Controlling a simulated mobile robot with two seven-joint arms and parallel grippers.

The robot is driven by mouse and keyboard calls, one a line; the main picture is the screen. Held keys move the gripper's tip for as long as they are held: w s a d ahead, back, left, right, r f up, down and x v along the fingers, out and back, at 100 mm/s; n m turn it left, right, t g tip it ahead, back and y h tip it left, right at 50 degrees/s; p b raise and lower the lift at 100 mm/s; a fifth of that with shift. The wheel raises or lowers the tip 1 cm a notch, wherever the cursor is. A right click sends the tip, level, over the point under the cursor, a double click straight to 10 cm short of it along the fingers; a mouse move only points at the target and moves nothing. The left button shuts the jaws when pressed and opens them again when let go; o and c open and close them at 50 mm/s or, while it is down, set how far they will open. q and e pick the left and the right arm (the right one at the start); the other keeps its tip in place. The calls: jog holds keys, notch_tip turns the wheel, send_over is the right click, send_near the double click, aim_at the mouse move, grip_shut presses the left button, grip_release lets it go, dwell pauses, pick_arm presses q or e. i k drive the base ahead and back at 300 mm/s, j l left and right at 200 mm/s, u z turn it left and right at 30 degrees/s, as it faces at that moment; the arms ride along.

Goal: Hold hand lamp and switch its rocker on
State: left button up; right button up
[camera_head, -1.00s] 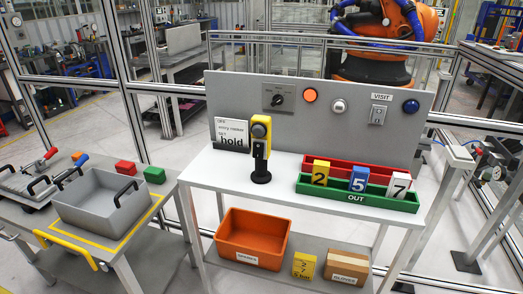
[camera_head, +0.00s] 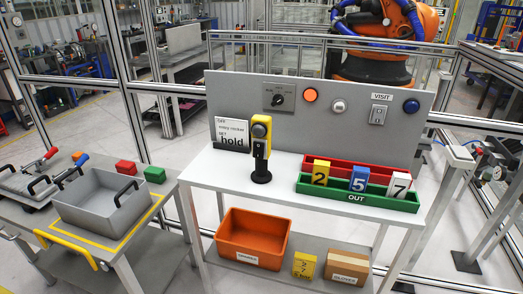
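A yellow and black hand lamp (camera_head: 261,136) stands upright on a round black base at the left part of the white table (camera_head: 228,176). A round lens faces outward near its top. Its rocker is too small to make out. Neither of my grippers is in view, and nothing touches the lamp.
Behind the lamp, a grey panel (camera_head: 345,125) carries a rotary knob (camera_head: 278,98), an orange button (camera_head: 310,95) and a wall switch (camera_head: 378,115). A sign (camera_head: 231,132) stands left of the lamp. A green tray (camera_head: 330,191) with numbered blocks sits right. The tabletop front is clear.

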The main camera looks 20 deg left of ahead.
aim_at(258, 147)
jog(key=i+j, duration=0.4)
jog(key=j, duration=0.15)
jog(key=i+j, duration=0.45)
jog(key=j, duration=0.15)
